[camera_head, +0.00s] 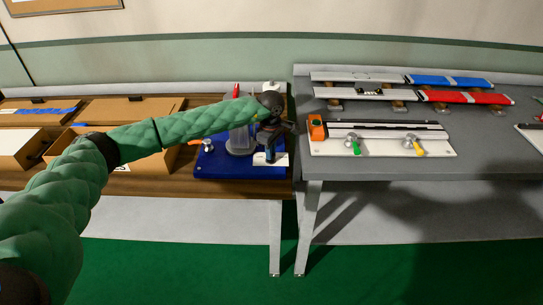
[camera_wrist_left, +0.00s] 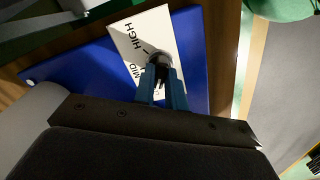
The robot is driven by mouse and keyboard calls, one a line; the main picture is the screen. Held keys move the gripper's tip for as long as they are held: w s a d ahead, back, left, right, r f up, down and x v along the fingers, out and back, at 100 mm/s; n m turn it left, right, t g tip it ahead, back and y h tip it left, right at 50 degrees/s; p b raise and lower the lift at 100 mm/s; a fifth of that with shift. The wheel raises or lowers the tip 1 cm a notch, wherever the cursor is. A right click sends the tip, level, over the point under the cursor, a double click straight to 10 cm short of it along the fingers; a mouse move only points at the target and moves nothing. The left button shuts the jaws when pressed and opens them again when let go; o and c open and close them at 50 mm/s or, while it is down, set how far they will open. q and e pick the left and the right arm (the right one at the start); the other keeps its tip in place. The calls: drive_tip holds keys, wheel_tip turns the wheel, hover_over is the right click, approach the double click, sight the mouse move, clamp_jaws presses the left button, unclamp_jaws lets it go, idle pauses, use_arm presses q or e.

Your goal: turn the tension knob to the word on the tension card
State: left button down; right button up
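My left gripper (camera_head: 270,153) is over the right part of a blue base plate (camera_head: 218,163), pointing down at a white scale plate (camera_head: 282,159). In the left wrist view the scale plate (camera_wrist_left: 128,38) reads HIGH, and MID partly hidden by the gripper. A dark round knob (camera_wrist_left: 160,60) stands on the scale plate at the blue fingertips of the left gripper (camera_wrist_left: 161,72). The fingers are close together at the knob; whether they press on it cannot be told. The knob's pointer and any LOW word are hidden. I cannot make out a readable tension card. My right gripper is out of view.
Cardboard boxes (camera_head: 129,110) stand left on the wooden bench, behind my left arm. A grey table (camera_head: 480,163) on the right holds a white fixture (camera_head: 384,149) with green and yellow handles, and several profiles, including a red one (camera_head: 466,97) and a blue one (camera_head: 451,82).

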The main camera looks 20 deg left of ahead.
use_arm(q)
drive_tip(key=shift+f+m+b, duration=0.15)
drive_tip(key=shift+m+b, duration=0.25)
drive_tip(key=shift+b, duration=0.15)
drive_tip(key=shift+m+b, duration=1.7)
drive_tip(key=shift+b, duration=0.05)
